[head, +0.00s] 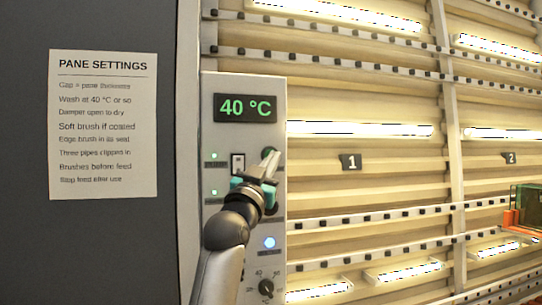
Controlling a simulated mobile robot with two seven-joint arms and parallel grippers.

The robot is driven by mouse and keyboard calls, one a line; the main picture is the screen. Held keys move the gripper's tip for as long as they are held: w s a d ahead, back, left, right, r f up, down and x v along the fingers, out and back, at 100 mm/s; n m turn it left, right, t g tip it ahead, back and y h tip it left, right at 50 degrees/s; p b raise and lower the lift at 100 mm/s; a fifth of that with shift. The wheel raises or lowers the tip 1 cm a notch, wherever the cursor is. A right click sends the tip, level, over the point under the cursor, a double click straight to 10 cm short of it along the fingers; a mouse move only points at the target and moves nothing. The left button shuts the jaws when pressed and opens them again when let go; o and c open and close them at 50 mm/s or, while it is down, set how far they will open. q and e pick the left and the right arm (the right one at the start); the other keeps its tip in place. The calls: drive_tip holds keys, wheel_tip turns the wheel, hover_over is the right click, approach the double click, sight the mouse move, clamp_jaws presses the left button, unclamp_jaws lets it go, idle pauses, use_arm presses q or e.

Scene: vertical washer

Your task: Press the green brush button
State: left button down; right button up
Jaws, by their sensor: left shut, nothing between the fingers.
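My left gripper (268,158) is shut and empty, in front of the grey control panel (222,260) in the head view. Its fingers point up and to the right over the panel's upper right part. Something dark green and rounded, likely a button, shows around the fingertips; the fingers cover most of it. I cannot tell whether they touch it. The gripper body and wrist hide the middle of the panel, including any button there. Two small green lights, an upper one (214,156) and a lower one (214,192), glow on the panel's left side. My right gripper is not in view.
The panel's display (246,107) reads 40 °C. A settings sheet (103,125) hangs left. Roller rails and glass panes (527,208) stand right.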

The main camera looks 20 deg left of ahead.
use_arm(q)
drive_tip(key=shift+w+a, duration=0.25)
drive_tip(key=shift+w, duration=0.15)
idle(0.5)
drive_tip(key=shift+s+d, duration=0.1)
drive_tip(key=shift+s, duration=0.05)
drive_tip(key=shift+s+d+p, duration=0.35)
drive_tip(key=shift+s, duration=0.2)
idle(0.3)
drive_tip(key=s+d, duration=0.2)
drive_tip(key=s+p, duration=0.1)
drive_tip(key=s, duration=0.1)
drive_tip(key=shift+s+d, duration=0.1)
drive_tip(key=shift+d, duration=0.3)
drive_tip(key=shift+f, duration=0.1)
idle(0.4)
